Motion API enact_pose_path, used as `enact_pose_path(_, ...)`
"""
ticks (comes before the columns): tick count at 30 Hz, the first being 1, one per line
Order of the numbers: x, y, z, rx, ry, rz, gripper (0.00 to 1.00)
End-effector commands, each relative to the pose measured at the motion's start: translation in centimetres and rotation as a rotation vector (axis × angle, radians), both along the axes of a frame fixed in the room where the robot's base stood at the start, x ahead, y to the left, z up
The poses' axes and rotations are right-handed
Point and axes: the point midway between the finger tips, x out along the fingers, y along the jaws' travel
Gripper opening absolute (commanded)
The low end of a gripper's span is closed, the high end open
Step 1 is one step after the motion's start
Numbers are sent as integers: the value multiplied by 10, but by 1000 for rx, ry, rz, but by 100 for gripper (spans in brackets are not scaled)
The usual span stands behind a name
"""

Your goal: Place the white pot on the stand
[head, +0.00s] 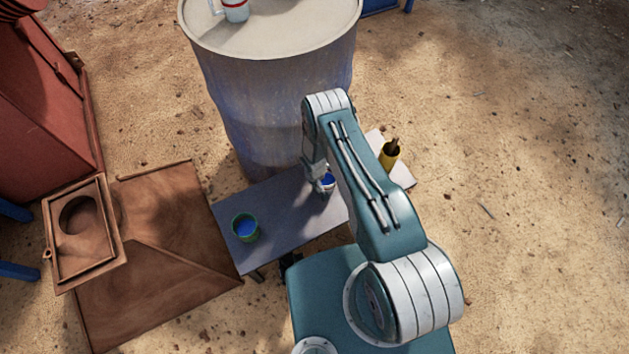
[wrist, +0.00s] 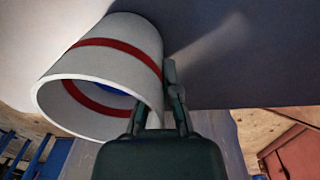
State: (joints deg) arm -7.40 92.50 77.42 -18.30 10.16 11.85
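The white pot (wrist: 125,60) has a red band outside, a red ring inside the rim and blue within. In the wrist view its mouth faces lower left. In the head view it (head: 327,184) is at the low grey table (head: 285,205), partly hidden by my arm; I cannot tell whether it touches the top. My gripper (head: 318,178) is at its rim. In the wrist view my gripper (wrist: 158,108) has one finger at the mouth and one outside along the wall; whether they are shut on it is unclear. I cannot tell which surface is the stand.
A green pot with blue inside (head: 245,228) stands on the table's left. A yellow cup (head: 389,157) with a dark item stands on the right. A large drum (head: 270,85) rises behind, with a red-and-white mug (head: 236,11) on top. Brown metal plates (head: 170,235) lie at left.

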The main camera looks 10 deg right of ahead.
Motion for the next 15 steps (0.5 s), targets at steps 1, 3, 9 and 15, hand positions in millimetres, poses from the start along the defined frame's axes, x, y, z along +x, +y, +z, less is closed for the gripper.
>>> enact_pose_path(1,1,0,1,0,-1,-1,0)
enact_pose_path(3,1,-1,1,1,-1,-1,0)
enact_pose_path(9,0,-1,-1,1,0,-1,21)
enact_pose_path(15,0,0,-1,0,1,-1,43)
